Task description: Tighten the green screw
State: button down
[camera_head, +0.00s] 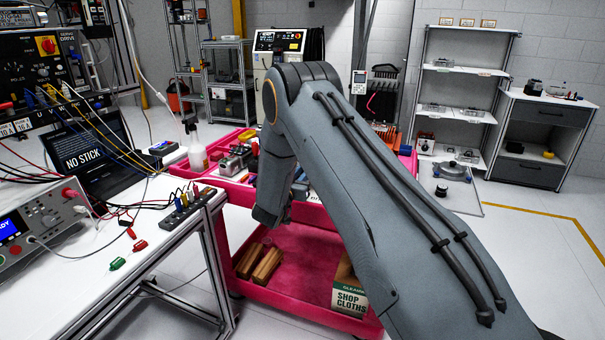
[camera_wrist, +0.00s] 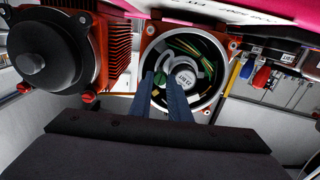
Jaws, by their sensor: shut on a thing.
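In the wrist view, an open round motor housing (camera_wrist: 148,45) with a pale rim holds the servo encoder (camera_wrist: 185,74), a white labelled disc among green and yellow wires. My gripper (camera_wrist: 161,77) reaches into the housing with its two dark blue fingers. A green screw (camera_wrist: 159,80) shows between the fingertips, at the left of the encoder disc, and the jaws are shut on it. The fingers hide the lower part of the housing, and the screw's seat cannot be made out. In the head view, my arm covers the gripper and the housing.
A black round motor part (camera_wrist: 42,62) with red knobs and an orange finned body (camera_wrist: 116,50) stand close left of my gripper. Coloured-handled tools (camera_wrist: 262,76) hang at right. In the head view, the pink cart (camera_head: 305,250) is below my arm, beside a white bench (camera_head: 110,225).

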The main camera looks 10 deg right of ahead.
jog(key=shift+m+b, duration=6.35)
jog(key=shift+m, duration=1.55)
jog(key=c, duration=1.6)
grip_release()
jog(key=shift+c, duration=0.2)
jog(key=shift+a, duration=0.1)
